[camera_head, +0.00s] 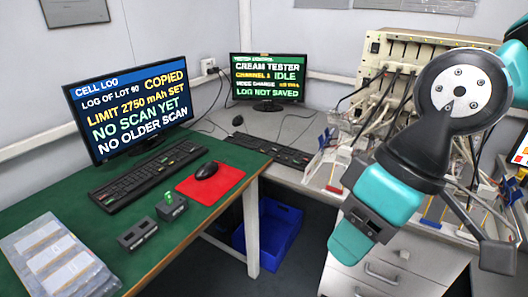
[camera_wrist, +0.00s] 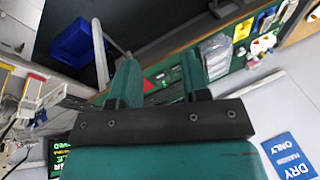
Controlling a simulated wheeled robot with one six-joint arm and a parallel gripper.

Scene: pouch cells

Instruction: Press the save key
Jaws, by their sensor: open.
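My gripper (camera_wrist: 160,82) is open and empty in the wrist view, its two teal fingers apart. In the head view my gripper (camera_head: 352,240) hangs in the air at the right, in front of the grey bench and away from both keyboards. No key marked save can be read. A black keyboard (camera_head: 146,174) lies on the green desk below the "CELL LOG" screen (camera_head: 132,108). A second keyboard (camera_head: 268,150) lies on the bench below the tester screen (camera_head: 269,77), which reads "LOG NOT SAVED". A small black box with a green top part (camera_head: 172,207) stands on the green desk.
A mouse (camera_head: 207,170) rests on a red mat (camera_head: 210,181). Another dark block (camera_head: 138,233) and bagged pouch cells (camera_head: 58,258) lie on the green desk. A cabled tester rack (camera_head: 420,60) stands behind my arm. A blue bin (camera_head: 272,228) is on the floor.

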